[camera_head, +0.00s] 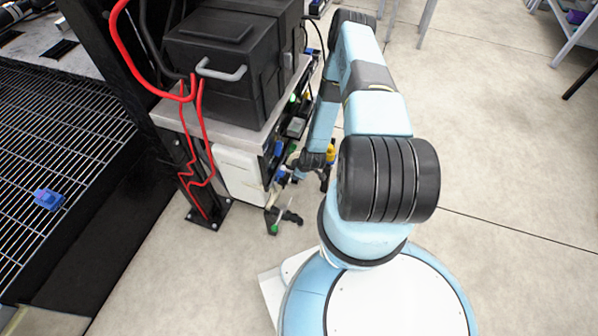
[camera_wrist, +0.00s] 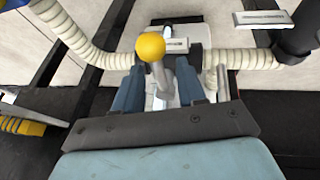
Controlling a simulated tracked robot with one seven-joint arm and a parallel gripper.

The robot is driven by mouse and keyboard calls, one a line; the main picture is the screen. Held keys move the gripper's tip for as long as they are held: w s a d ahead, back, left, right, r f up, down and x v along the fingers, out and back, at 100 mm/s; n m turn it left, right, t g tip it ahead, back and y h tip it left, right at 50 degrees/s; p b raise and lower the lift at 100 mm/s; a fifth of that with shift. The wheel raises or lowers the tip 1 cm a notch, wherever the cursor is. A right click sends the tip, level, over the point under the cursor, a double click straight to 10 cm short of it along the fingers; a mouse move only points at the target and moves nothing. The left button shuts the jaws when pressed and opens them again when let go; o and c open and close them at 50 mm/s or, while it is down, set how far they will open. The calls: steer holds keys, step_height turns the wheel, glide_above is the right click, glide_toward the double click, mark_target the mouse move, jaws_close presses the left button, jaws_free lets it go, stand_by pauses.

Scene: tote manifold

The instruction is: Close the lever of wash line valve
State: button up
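In the wrist view a valve lever with a yellow ball knob (camera_wrist: 150,47) on a grey stem stands between the two blue-grey fingers of my gripper (camera_wrist: 160,88). The fingers are apart, with gaps to the stem, so the gripper looks open around it. A small white label (camera_wrist: 175,45) sits just behind the knob; its text is too small to read, so I cannot confirm that this is the wash line valve. The valve body is largely hidden behind the lever and fingers. In the head view my arm reaches down beside the equipment rack and mostly hides the gripper.
Pale ribbed hoses (camera_wrist: 83,43) run on both sides of the lever. Another label plate (camera_wrist: 263,18) is at upper right, and a yellow part (camera_wrist: 22,126) at left.

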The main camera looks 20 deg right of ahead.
steer(key=v, duration=1.3)
steer(key=shift+s+r, duration=0.2)
steer(key=shift+r, duration=0.1)
steer(key=shift+s+d, duration=0.1)
steer(key=shift+d, duration=0.05)
